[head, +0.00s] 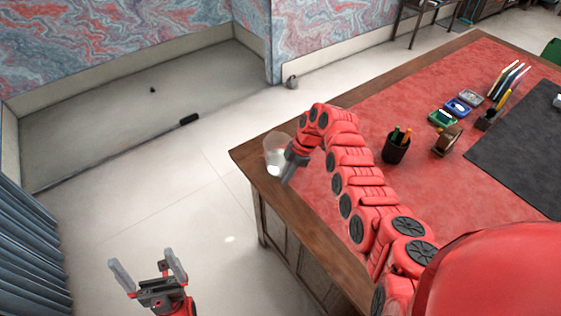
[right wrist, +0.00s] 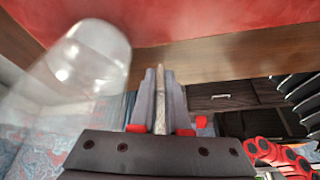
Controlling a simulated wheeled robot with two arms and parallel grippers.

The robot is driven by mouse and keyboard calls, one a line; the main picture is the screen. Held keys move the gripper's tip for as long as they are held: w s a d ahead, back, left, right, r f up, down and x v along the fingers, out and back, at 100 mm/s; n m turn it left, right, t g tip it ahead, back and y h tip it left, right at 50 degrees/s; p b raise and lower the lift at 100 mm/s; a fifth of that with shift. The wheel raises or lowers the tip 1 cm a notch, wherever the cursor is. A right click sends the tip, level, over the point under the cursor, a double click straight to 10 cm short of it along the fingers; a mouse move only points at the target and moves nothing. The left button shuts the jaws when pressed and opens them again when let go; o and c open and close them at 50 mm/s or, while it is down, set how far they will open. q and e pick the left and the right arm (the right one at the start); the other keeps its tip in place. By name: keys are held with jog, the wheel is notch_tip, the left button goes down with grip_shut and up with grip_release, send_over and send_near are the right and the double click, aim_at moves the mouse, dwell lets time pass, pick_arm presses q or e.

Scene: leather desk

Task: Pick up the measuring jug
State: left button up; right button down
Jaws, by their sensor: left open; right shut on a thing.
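The measuring jug (head: 275,150) is clear and cup-shaped, at the near-left corner of the desk in the head view. It fills the left side of the right wrist view (right wrist: 85,65), see-through. My right gripper (head: 287,178) is at its right side, with the fingers nearly together. In the right wrist view the fingers (right wrist: 160,75) are closed on a thin strip beside the jug body, likely its handle. I cannot tell whether the jug's base touches the desk. My left gripper (head: 148,268) is open and empty, over the floor left of the desk.
The desk (head: 315,190) has a red leather top and brown wooden edge. A pen cup (head: 396,150), tape dispenser (head: 447,140), small boxes (head: 457,108) and dark mat (head: 525,150) lie farther right. The floor (head: 190,215) left of the desk is clear.

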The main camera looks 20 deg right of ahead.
aim_at(286, 167)
dwell(0.3)
jog(key=shift+r+b, duration=0.5)
jog(key=shift+r, duration=0.15)
notch_tip(286, 167, up, 2)
jog(key=shift+r+b, duration=0.1)
jog(key=shift+b, duration=0.3)
jog(key=shift+s+p, duration=0.45)
jog(key=shift+p, duration=0.1)
jog(key=s+r+p, duration=0.1)
jog(key=s+p, duration=0.9)
jog(key=s, duration=0.4)
jog(key=shift+s+a+r, duration=0.2)
jog(key=shift+s, duration=0.2)
jog(key=shift+s, duration=0.1)
dwell(0.7)
